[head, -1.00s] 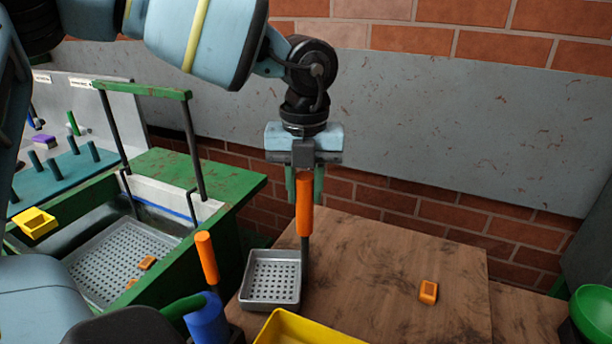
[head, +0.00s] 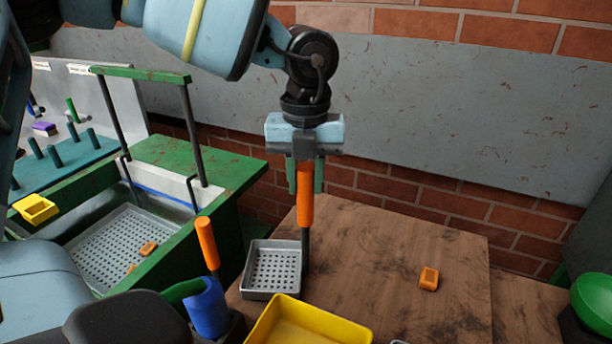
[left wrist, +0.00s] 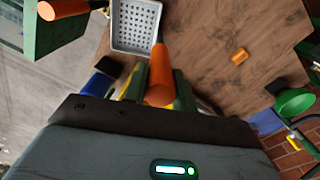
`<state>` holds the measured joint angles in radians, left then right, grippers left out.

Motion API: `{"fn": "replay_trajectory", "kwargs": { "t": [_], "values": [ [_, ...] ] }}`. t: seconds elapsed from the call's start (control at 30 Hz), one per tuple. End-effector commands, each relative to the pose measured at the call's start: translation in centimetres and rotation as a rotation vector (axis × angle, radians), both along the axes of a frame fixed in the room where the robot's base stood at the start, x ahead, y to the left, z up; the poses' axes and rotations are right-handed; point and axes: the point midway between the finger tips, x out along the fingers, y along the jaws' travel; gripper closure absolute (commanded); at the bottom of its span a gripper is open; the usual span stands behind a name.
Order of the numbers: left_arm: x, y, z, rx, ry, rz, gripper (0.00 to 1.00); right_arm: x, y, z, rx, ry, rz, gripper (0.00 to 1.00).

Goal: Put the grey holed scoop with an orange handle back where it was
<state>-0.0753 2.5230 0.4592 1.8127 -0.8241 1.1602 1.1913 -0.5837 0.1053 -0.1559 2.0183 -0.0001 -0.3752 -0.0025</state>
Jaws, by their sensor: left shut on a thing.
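The grey holed scoop (head: 273,271) hangs upright below my left gripper (head: 305,182), its orange handle (head: 305,200) between the green fingers. My left gripper is shut on that handle. The scoop's perforated tray is level, over or on the left part of the wooden table; I cannot tell if it touches. In the left wrist view the scoop's tray (left wrist: 137,24) shows beyond the handle (left wrist: 160,78). My right gripper is not recognisable in these views.
A yellow tray (head: 310,326) stands just in front of the scoop. Another orange handle (head: 207,243) stands to its left. A green-edged basin (head: 185,160) holds a perforated tray (head: 115,245). An orange block (head: 429,278) lies on the table (head: 400,240). A green bowl (head: 595,300) is at right.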

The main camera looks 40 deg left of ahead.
Motion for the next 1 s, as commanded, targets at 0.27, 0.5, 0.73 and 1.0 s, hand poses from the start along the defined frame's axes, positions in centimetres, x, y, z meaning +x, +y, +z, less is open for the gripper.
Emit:
{"fn": "replay_trajectory", "kwargs": {
  "t": [0.27,0.5,0.73,1.0],
  "values": [
    [0.02,-0.01,-0.47,0.001,-0.001,0.0,1.0,-0.24,0.01,-0.45,0.0,0.006,0.0,0.52],
    [0.02,-0.01,-0.63,0.001,-0.001,0.0,0.65,-0.24,0.01,-0.53,0.001,0.005,-0.001,0.52],
    [0.01,-0.01,-0.64,0.001,-0.001,0.0,0.48,-0.08,0.02,-0.37,0.002,0.001,-0.001,0.52],
    [-0.01,-0.01,-0.69,0.0,0.0,0.0,0.48,-0.09,0.02,-0.38,0.002,0.002,-0.001,0.52]
  ]
}}
